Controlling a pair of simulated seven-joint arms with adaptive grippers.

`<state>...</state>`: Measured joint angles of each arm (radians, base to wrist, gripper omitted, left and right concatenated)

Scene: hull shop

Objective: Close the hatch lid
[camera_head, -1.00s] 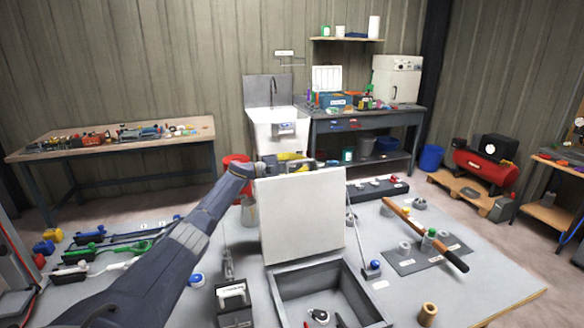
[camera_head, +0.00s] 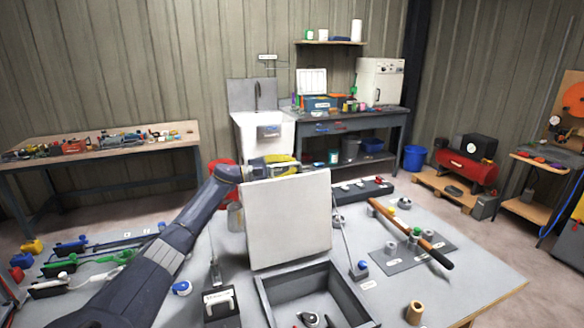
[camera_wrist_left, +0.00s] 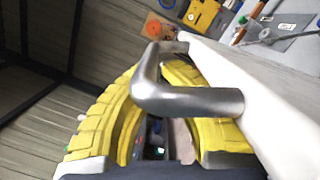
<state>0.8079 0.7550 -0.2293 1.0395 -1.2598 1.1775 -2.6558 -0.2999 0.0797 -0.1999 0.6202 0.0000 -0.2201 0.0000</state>
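The square hatch lid (camera_head: 287,220) stands upright on the back side of its open box frame (camera_head: 350,295) in the head view, its pale face toward me. My left gripper (camera_head: 280,164) reaches behind the lid's top edge from the left, its yellow fingers partly hidden by the lid. In the left wrist view a grey metal handle (camera_wrist_left: 190,102) stands out from the lid's pale panel (camera_wrist_left: 245,80). The yellow fingers of my left gripper (camera_wrist_left: 155,75) lie either side of the handle's bar and look closed on it; the bar hides their tips. My right gripper is not in view.
On the worktable (camera_head: 480,285), a wooden-handled tool (camera_head: 410,232) lies right of the lid and a tan cylinder (camera_head: 415,312) stands at the front. A blue-knobbed rod fixture (camera_head: 360,270) stands close beside the lid. Several coloured-handled clamps (camera_head: 85,262) lie on the left.

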